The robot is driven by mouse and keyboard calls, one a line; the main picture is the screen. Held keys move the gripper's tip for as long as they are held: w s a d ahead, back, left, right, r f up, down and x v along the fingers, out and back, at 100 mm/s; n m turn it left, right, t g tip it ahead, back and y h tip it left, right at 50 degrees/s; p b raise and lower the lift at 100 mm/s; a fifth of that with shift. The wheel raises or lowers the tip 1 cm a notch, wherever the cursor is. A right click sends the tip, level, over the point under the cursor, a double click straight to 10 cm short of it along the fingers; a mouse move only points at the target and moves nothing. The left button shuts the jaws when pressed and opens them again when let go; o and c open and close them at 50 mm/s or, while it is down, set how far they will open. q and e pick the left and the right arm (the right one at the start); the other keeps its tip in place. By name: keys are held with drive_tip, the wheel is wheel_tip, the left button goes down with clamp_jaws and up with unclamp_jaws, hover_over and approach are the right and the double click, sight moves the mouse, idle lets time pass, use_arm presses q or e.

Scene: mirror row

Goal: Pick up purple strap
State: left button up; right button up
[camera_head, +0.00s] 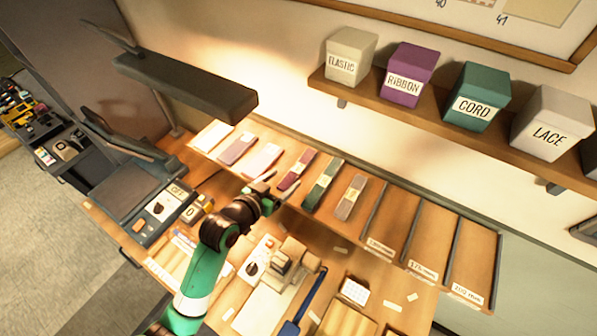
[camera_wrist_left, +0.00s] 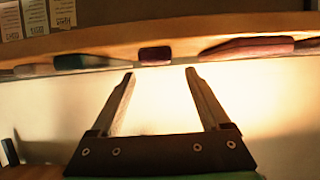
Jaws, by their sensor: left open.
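A sloped row of shallow compartments holds several straps. A dark purple-red strap (camera_head: 296,170) lies between a pale pink strap (camera_head: 262,160) and a green strap (camera_head: 323,185). A greyish-purple strap (camera_head: 237,148) lies further left; I cannot tell which of the two purplish ones is the named strap. My left gripper (camera_head: 264,184) is at the front edge of the row, near the dark purple-red strap. In the left wrist view the open, empty fingers (camera_wrist_left: 160,75) point toward the row's edge, where a dark purplish strap end (camera_wrist_left: 155,53) shows between and beyond the tips. My right gripper is out of view.
A brown strap (camera_head: 351,197) lies right of the green one, followed by empty labelled compartments (camera_head: 425,235). A shelf (camera_head: 420,100) with labelled boxes is above right. A dark lamp bar (camera_head: 185,85) hangs over the left end. Blocks and cards (camera_head: 290,262) crowd the bench in front.

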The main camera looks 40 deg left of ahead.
sight(296, 170)
use_arm(q)
drive_tip(key=shift+p+x, duration=0.4)
drive_tip(key=shift+x, duration=2.4)
drive_tip(key=shift+d+r, duration=0.1)
drive_tip(key=shift+r, duration=0.05)
clamp_jaws()
